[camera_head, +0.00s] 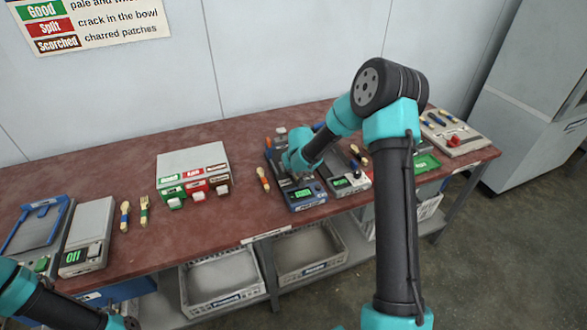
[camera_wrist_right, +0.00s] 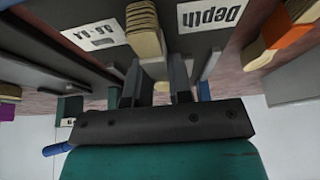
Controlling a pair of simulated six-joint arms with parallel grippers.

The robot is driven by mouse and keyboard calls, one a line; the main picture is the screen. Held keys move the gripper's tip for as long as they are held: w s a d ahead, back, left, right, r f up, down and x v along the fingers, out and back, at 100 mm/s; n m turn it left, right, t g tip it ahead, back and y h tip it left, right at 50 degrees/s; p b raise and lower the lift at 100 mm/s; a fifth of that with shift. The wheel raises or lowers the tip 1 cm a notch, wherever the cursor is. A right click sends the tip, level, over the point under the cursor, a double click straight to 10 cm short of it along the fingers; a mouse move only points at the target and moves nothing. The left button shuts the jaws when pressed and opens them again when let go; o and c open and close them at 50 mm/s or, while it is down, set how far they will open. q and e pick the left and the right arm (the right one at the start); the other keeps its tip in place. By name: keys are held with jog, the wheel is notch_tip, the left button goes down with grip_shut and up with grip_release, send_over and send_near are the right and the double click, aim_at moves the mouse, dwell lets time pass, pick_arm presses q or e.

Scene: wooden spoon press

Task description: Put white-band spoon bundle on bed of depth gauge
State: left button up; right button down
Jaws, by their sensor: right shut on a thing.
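My right gripper (camera_wrist_right: 155,88) is shut on a pale wooden spoon bundle (camera_wrist_right: 145,22), whose bowl ends show between and beyond the fingers in the right wrist view. The band is hidden by the fingers, so I cannot see its colour. The bundle is over the dark depth gauge (camera_wrist_right: 200,42), which carries a "Depth" label; I cannot tell whether it touches the bed. In the head view the gauge (camera_head: 305,197) has a lit green display, and my right gripper (camera_head: 295,168) is above it, partly hidden by its arm. My left gripper (camera_head: 126,322) is at the bottom left edge, its fingers unclear.
An orange-band bundle (camera_head: 264,179) lies just left of the gauge. A second device (camera_head: 346,178) with a green display stands close on its right. A sorting box (camera_head: 193,162) with coloured labels is further left, with a scale (camera_head: 88,240) beyond. Bare red table (camera_head: 235,215) lies between.

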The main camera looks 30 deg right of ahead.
jog(key=shift+f, duration=0.15)
jog(key=c, duration=1)
grip_release()
jog(key=v, duration=1.2)
jog(key=shift+w, duration=0.1)
